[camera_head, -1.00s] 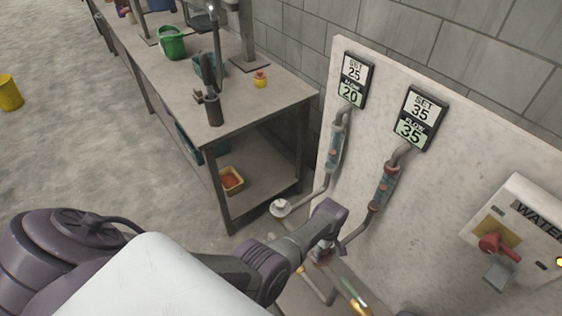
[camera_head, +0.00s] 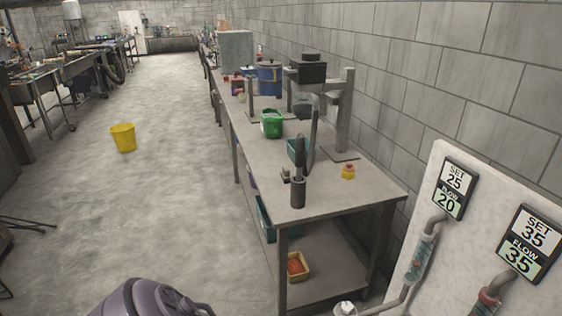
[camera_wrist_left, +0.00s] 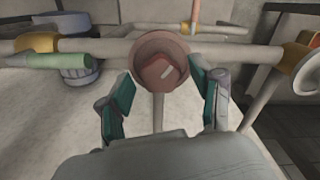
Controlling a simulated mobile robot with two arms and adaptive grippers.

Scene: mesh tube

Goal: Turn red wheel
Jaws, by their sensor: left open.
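The red wheel (camera_wrist_left: 158,60) shows in the left wrist view as a dull red round knob at the upper middle, on a pale pipe. My left gripper (camera_wrist_left: 168,90) is open, with one green-padded finger on each side just below the wheel. I cannot tell whether the fingers touch it. The wheel is out of the head view. Two flow signs on the white panel (camera_head: 415,242) read set 25, flow 20 (camera_head: 453,188) and set 35, flow 35 (camera_head: 527,243). My right gripper is in neither view.
Pale pipes (camera_wrist_left: 95,48) run across the wrist view, with a blue-grey wheel (camera_wrist_left: 76,68) at left and a whitish wheel (camera_wrist_left: 306,72) at right. In the head view a workbench (camera_head: 340,203) stands left of the panel. The floor (camera_head: 165,190) is mostly clear, with a yellow bucket (camera_head: 123,138).

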